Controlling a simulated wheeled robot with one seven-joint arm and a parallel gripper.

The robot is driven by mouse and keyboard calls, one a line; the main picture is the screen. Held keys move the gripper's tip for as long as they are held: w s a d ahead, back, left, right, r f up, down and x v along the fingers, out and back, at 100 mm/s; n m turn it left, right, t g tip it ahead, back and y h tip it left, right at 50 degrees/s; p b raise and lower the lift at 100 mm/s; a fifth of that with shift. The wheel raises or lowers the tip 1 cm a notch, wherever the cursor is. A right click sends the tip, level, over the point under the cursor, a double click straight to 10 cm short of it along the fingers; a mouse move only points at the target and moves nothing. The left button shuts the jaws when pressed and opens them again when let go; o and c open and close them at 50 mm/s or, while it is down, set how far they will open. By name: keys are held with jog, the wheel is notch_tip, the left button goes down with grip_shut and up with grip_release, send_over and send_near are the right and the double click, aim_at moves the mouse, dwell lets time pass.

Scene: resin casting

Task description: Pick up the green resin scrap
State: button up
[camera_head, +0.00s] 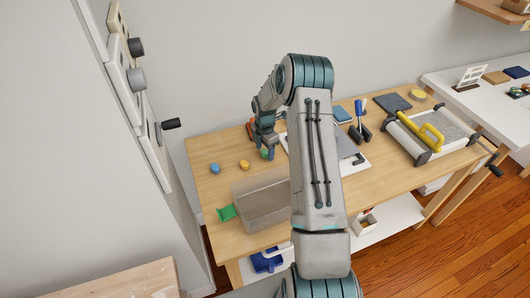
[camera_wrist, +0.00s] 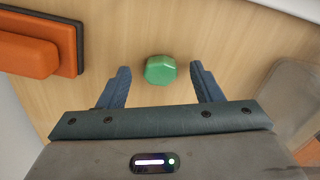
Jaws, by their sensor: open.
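The green resin scrap (camera_wrist: 160,69) is a small faceted green piece lying on the wooden table. In the wrist view it sits between and slightly beyond the tips of my open gripper (camera_wrist: 160,78), with bare wood on both sides of it. In the head view the green scrap (camera_head: 264,154) shows small beside my gripper (camera_head: 265,152), which points down at the back left of the table. The fingers are apart, and neither touches the scrap in the wrist view.
An orange block on a dark base (camera_wrist: 38,48) lies to the left in the wrist view.

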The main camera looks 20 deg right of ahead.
jog(key=shift+f, duration=0.1)
jog(key=shift+c, duration=0.3)
jog(key=c, duration=1)
